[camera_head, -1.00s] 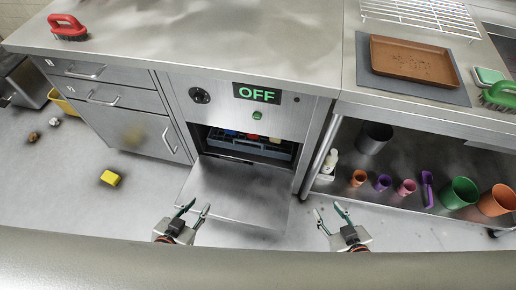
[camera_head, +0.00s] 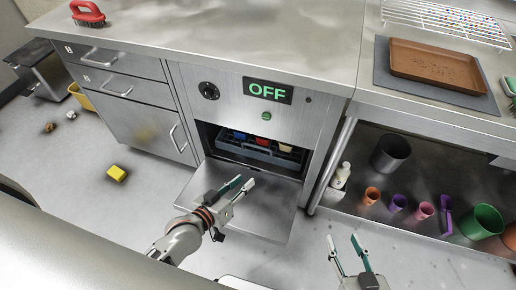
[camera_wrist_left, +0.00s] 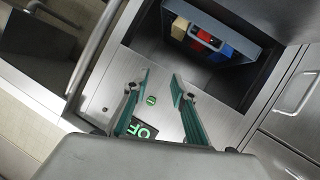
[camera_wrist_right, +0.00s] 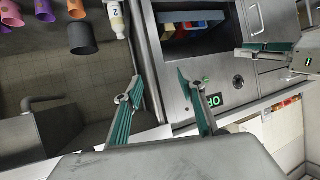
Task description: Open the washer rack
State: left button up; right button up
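The washer (camera_head: 225,93) stands at the middle of the head view with its door (camera_head: 262,205) folded down flat and its display (camera_head: 267,90) reading OFF. The blue-grey washer rack (camera_head: 262,153) sits inside the opening and holds red, blue and yellow items. The rack also shows in the left wrist view (camera_wrist_left: 215,42) and the right wrist view (camera_wrist_right: 190,28). My left gripper (camera_head: 242,184) is open and empty above the lowered door, in front of the rack. My right gripper (camera_head: 343,243) is open and empty, lower right of the door.
Drawers (camera_head: 110,82) and a cabinet stand left of the washer. An open shelf at right holds cups, a green bucket (camera_head: 484,223) and a white bottle (camera_head: 341,176). A yellow sponge (camera_head: 117,173) lies on the floor. A brown tray (camera_head: 437,66) rests on the counter.

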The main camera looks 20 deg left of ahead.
pick_arm(q)
jog(key=w+f+n+t+b, duration=0.1)
jog(key=w+f+n+b, duration=0.45)
jog(key=w+f, duration=0.35)
jog(key=n+t+y+b, duration=0.1)
jog(key=n+y+b, duration=0.2)
jog(key=n+b, duration=0.6)
send_near(256, 147)
jog(key=w+f+b, duration=0.1)
jog(key=w, duration=0.2)
jog(key=w+f+n+b, duration=0.1)
jog(key=w, duration=0.3)
jog(key=w+f+n+b, duration=0.1)
jog(key=w, duration=0.2)
jog(key=shift+w+d+n+t+y+b, duration=0.15)
jog(key=shift+d+n+t+y+b, duration=0.15)
jog(key=shift+b, duration=0.1)
pick_arm(e)
jog(key=a+f+m+y, duration=0.1)
jog(key=a+f+m, duration=0.4)
jog(key=a+m, duration=0.2)
jog(key=shift+s+a+t, duration=0.25)
jog(key=shift+s+t, duration=0.05)
jog(key=shift+s, duration=0.15)
pick_arm(q)
grip_shut()
